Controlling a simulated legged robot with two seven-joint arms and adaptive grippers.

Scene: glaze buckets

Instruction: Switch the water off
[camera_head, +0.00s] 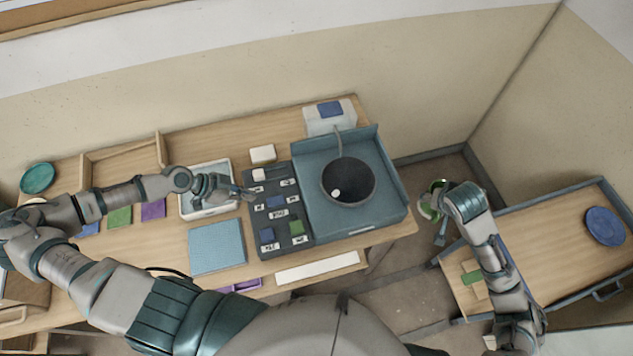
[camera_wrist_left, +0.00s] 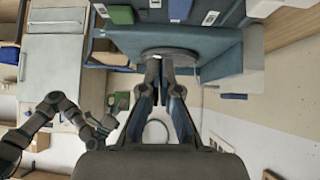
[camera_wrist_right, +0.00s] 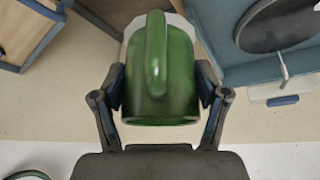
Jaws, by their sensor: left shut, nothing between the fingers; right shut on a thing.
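A white box (camera_head: 318,124) with a blue pad (camera_head: 330,109) on top stands behind the teal basin (camera_head: 313,205). A thin grey spout or stream runs from it towards the round dark bowl (camera_head: 352,186); I cannot tell whether water flows. The box also shows in the left wrist view (camera_wrist_left: 237,78) and right wrist view (camera_wrist_right: 270,93). My left gripper (camera_head: 250,195) is shut and empty, over the left edge of the dark panel (camera_head: 284,178), left of the basin. My right gripper (camera_head: 432,208) is shut on a green mug (camera_wrist_right: 165,75), right of the basin.
The panel holds small blue, green and white blocks and labels. A white tray (camera_head: 190,213) lies under my left wrist, with a light blue mat (camera_head: 216,247) in front. A side table (camera_head: 560,235) with a blue plate (camera_head: 605,226) stands right, past a floor gap.

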